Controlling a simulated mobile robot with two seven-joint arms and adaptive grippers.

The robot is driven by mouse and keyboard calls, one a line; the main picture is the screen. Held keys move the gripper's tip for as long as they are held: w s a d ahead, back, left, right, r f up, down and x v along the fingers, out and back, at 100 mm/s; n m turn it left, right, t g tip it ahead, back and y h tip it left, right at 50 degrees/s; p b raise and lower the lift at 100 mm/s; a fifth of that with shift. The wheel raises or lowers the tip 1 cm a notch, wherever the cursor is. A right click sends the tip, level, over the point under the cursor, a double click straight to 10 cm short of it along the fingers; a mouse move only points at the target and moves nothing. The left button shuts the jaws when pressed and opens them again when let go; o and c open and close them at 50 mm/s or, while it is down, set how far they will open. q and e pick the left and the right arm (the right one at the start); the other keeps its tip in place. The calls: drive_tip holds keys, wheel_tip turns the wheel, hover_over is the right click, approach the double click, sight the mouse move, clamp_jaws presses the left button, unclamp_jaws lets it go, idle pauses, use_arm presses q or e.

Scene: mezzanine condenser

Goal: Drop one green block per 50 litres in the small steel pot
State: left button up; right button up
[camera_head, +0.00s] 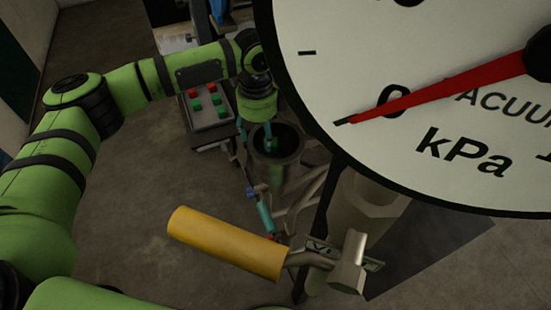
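A small steel pot (279,178) with a dark inside stands below the end of my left arm. My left gripper (268,140) points down over the pot's mouth, with its teal fingertips at or inside the rim. Whether the fingers are apart, or hold a block, is too small and dark to tell. Several red and green blocks (197,105) lie on a pale tray (208,122) just left of the pot. A large white gauge (420,100) reads VACUUM and kPa, not litres. Its red needle (430,91) points near the 0. My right gripper is not in view.
A thick yellow handle (228,243) on a metal fitting (349,262) sticks out below the pot. Thin pipes and a teal part (264,217) stand between them. The gauge covers much of the right side. Bare floor (150,210) shows left of the handle.

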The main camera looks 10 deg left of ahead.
use_arm(q)
drive_tip(key=shift+r, duration=0.1)
wheel_tip(320, 180, up, 12)
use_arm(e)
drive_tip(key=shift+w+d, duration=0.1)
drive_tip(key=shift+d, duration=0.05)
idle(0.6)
